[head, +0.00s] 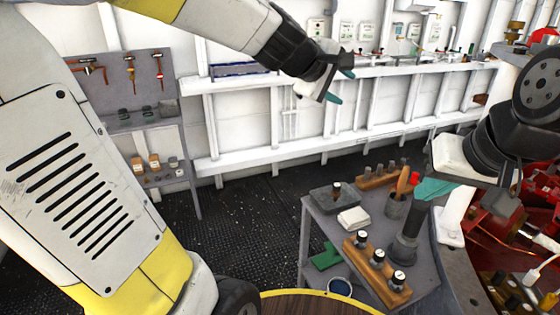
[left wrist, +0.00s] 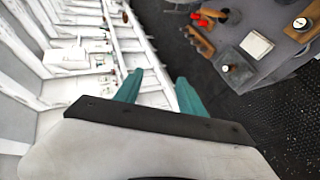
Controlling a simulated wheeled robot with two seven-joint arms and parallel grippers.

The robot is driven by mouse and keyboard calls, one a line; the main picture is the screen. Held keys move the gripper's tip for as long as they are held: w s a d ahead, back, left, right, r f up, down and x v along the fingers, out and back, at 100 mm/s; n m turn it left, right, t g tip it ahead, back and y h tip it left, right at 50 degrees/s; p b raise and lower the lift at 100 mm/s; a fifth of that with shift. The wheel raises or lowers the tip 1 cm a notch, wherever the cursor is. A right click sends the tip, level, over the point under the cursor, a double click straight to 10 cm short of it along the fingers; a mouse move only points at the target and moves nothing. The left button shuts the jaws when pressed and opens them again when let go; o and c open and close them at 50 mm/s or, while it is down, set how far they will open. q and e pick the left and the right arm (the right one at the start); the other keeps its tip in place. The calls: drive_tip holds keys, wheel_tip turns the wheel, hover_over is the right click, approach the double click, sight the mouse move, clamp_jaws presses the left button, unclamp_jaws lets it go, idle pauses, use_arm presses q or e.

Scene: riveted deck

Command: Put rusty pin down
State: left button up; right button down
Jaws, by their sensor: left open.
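I cannot tell whether this pin is the rusty one.
Red machinery (head: 490,232) stands at the right. The dark floor (head: 240,220) is open to the left.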

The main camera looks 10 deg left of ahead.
use_arm(q)
drive_tip(key=s+a+f+m+g+y, duration=0.2)
drive_tip(key=s+a+f+m, duration=0.3)
drive_tip(key=s, duration=0.5)
drive_tip(key=s+a+f+m+g+y, duration=0.1)
drive_tip(key=s+a+f+m+g, duration=0.2)
drive_tip(key=s+a+f+m, duration=0.3)
drive_tip(key=s, duration=0.4)
drive_tip(key=shift+s+a+y, duration=0.25)
drive_tip(key=shift+a+y, duration=0.1)
drive_tip(key=shift+y, duration=0.05)
